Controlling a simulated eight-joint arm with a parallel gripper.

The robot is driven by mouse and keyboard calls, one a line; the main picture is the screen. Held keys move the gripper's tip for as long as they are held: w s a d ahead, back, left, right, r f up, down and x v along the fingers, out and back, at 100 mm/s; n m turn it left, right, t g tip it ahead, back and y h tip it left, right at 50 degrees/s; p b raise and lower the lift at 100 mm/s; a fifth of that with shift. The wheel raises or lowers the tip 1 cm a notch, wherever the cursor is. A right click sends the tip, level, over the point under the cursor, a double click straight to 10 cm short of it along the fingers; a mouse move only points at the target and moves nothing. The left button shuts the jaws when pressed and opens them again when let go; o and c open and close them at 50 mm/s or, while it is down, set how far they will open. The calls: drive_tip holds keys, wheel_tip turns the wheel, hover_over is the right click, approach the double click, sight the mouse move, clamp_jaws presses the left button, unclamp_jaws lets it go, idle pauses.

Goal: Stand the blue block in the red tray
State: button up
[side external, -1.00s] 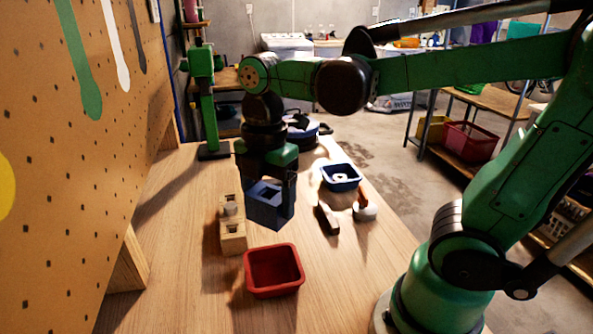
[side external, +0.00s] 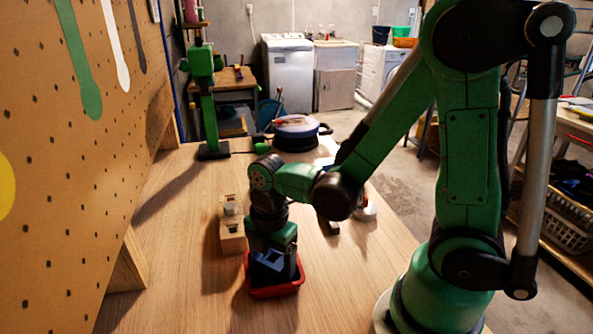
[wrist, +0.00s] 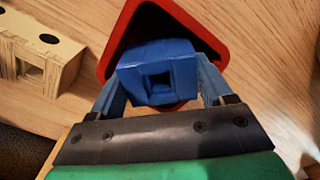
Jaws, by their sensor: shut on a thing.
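The blue block (side external: 270,264) is between the fingers of my gripper (side external: 274,272), over the red tray (side external: 276,292) at the front of the bench. In the wrist view the blue block (wrist: 160,72) has a square hole in the face toward the camera, and the fingers of my gripper (wrist: 158,88) press on its two sides. The red tray (wrist: 190,20) shows around and behind the block there. The block's lower end is hidden, so I cannot tell whether it touches the tray floor.
A pale wooden block with holes (side external: 231,226) stands just behind and left of the tray; it also shows in the wrist view (wrist: 40,62). A pegboard (side external: 75,180) walls the left side. The front left bench is clear.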

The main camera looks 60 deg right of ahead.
drive_tip(key=shift+f, duration=0.3)
drive_tip(key=o, duration=1)
drive_tip(key=shift+f, duration=0.15)
drive_tip(key=r+m+t, duration=0.2)
drive_tip(key=r+m, duration=0.2)
drive_tip(key=m, duration=0.2)
drive_tip(key=w+r+m+t, duration=0.1)
drive_tip(key=r+m+t, duration=0.1)
drive_tip(key=r+m, duration=0.2)
drive_tip(key=d+r+m+t, duration=0.1)
drive_tip(key=r+m+t, duration=0.2)
drive_tip(key=m, duration=0.5)
drive_tip(key=shift+w+r, duration=0.15)
drive_tip(key=shift+r, duration=0.35)
